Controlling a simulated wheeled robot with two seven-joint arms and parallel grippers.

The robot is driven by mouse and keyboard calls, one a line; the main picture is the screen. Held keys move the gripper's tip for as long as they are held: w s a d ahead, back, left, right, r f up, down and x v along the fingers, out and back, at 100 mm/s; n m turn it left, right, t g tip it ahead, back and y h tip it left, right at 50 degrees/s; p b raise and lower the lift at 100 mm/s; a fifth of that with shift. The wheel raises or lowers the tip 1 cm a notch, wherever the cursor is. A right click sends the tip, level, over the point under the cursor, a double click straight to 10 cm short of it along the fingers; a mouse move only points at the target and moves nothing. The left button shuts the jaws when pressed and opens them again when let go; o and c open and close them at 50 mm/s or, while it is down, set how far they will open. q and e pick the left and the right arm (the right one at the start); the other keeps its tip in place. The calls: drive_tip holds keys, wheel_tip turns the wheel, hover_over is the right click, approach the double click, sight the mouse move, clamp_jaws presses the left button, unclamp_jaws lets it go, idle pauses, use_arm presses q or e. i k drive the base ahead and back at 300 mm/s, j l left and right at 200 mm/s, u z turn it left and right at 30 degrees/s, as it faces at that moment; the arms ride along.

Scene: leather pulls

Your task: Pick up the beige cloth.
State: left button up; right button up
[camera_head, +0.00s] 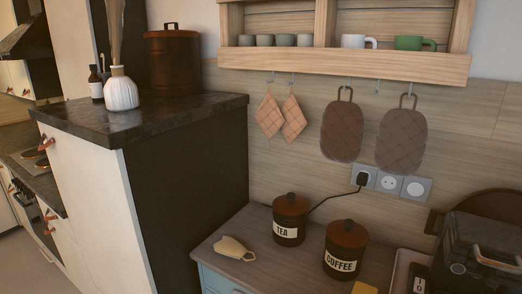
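A small pale beige item (236,248) lies on the wooden counter at the lower middle, left of the TEA canister. It looks like the beige cloth, with a rounded left part and a narrower loop-like right end. Two peach-beige checked cloths also hang from hooks under the wall shelf, a left one (269,114) and a right one (293,118). Neither of my grippers shows in this view.
The TEA canister (290,219) and COFFEE canister (345,250) stand right of the beige item. A tall cabinet (190,190) rises on its left. A dark appliance (480,250) is at right. Two brown pot holders hang above. The counter's front left is clear.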

sight(228, 246)
drive_tip(key=i+l+z, duration=0.1)
drive_tip(key=l, duration=0.35)
drive_tip(key=i+l+z, duration=0.1)
drive_tip(key=i+l, duration=0.25)
drive_tip(key=i+l+z, duration=0.1)
drive_tip(key=l, duration=0.35)
drive_tip(key=i, duration=0.1)
